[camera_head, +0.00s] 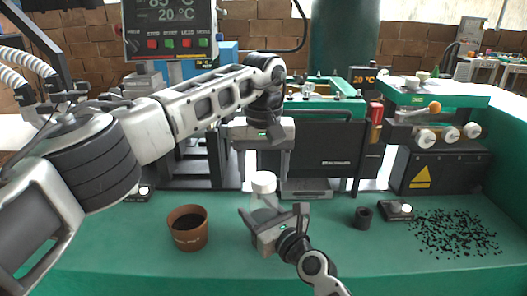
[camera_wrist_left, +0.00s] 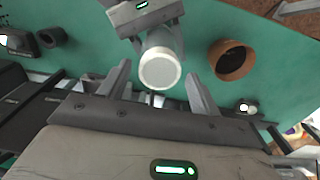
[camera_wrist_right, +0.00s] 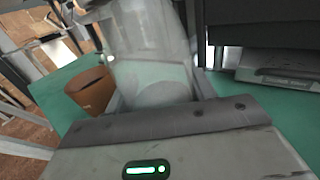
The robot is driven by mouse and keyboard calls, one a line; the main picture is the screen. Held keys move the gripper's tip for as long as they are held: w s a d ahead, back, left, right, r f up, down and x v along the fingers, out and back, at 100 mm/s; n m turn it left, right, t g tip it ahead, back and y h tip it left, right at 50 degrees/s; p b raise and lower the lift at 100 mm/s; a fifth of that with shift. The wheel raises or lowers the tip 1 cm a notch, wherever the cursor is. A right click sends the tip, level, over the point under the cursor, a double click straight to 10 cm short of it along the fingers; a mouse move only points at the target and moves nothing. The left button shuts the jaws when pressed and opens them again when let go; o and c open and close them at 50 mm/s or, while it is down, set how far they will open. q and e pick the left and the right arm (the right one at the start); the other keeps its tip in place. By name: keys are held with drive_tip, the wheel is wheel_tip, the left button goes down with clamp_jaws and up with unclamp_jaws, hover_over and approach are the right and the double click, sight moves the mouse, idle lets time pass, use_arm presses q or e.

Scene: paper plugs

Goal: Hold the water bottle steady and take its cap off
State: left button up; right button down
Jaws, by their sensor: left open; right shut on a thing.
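The clear water bottle (camera_head: 264,212) stands upright on the green table. Its white cap (camera_head: 263,182) is on top and also shows from above in the left wrist view (camera_wrist_left: 160,68). My right gripper (camera_head: 262,228) is shut around the bottle's body; the bottle fills the space between its fingers in the right wrist view (camera_wrist_right: 155,75). My left gripper (camera_head: 263,145) is open and empty above the cap, pointing down. In the left wrist view the cap lies between and beyond its two fingers (camera_wrist_left: 160,92), apart from them.
A brown pot (camera_head: 187,229) stands left of the bottle. A small black cylinder (camera_head: 363,217) and a small dark device (camera_head: 396,210) stand to the right. Black bits (camera_head: 455,235) are scattered further right. Machines (camera_head: 330,150) line the table's back.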

use_arm(q)
drive_tip(key=shift+f, duration=0.65)
drive_tip(key=c, duration=1.1)
drive_tip(key=shift+c, duration=0.2)
